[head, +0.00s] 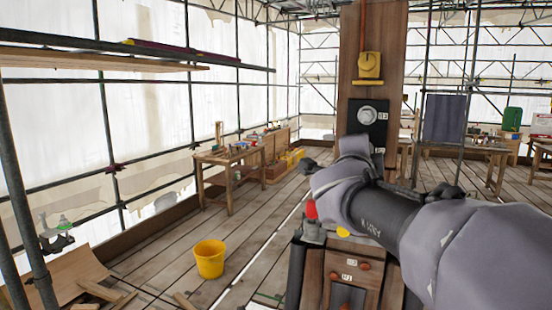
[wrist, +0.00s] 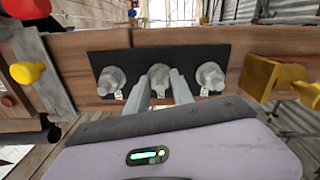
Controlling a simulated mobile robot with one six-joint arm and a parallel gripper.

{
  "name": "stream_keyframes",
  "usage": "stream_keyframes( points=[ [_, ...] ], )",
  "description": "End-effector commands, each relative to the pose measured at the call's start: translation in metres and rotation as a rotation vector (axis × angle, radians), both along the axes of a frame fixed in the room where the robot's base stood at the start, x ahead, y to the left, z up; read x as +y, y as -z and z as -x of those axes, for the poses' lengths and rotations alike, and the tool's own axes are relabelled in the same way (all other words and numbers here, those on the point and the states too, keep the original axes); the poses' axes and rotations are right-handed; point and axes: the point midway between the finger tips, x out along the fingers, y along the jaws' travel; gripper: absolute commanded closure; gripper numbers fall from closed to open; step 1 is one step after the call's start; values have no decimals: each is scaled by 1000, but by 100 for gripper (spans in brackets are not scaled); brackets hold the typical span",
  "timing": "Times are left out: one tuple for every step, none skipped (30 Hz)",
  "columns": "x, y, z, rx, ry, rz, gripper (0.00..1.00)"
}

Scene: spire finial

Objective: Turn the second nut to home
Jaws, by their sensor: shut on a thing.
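Three grey nuts sit in a row on a black plate (wrist: 130,61) in the wrist view, with a small tag by each. The middle one, the second nut (wrist: 159,71), is between the two fingers of my gripper (wrist: 160,78), which is shut on it. The left nut (wrist: 111,79) and the right nut (wrist: 210,75) stand free to either side. The head view shows the top nut (head: 366,116) on the plate of the wooden post (head: 374,22); my arm hides the second nut and the gripper there. The nut's turn angle cannot be told.
A yellow fitting (wrist: 272,78) stands out right of the plate in the wrist view; a yellow knob (wrist: 27,72) and a red one (wrist: 25,9) are at left. In the head view, a yellow bucket (head: 209,259) stands on the plank floor, and a workbench (head: 230,157) is behind.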

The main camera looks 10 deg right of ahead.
Motion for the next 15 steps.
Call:
stream_keyframes(
  points=[
    [0, 3, 0, -22, 0, -33, 100],
    [0, 2, 0, -37, 0, -56, 100],
    [0, 2, 0, -59, 0, -87, 100],
    [0, 2, 0, -74, 0, -110, 100],
    [0, 2, 0, -89, 0, -132, 100],
    [0, 2, 0, -109, 0, -161, 100],
    [0, 2, 0, -124, 0, -183, 100],
    [0, 2, 0, -138, -1, -205, 100],
    [0, 2, 0, -157, -1, -232, 100],
    [0, 2, 0, -169, -1, -251, 100],
    [0, 2, 0, -182, -1, -270, 100],
    [0, 2, 0, -199, -1, -294, 100],
    [0, 2, 0, -209, -1, -312, 100],
    [0, 2, 0, -220, -1, -328, 100],
    [0, 1, 0, -235, -1, -348, 100]
  ],
)
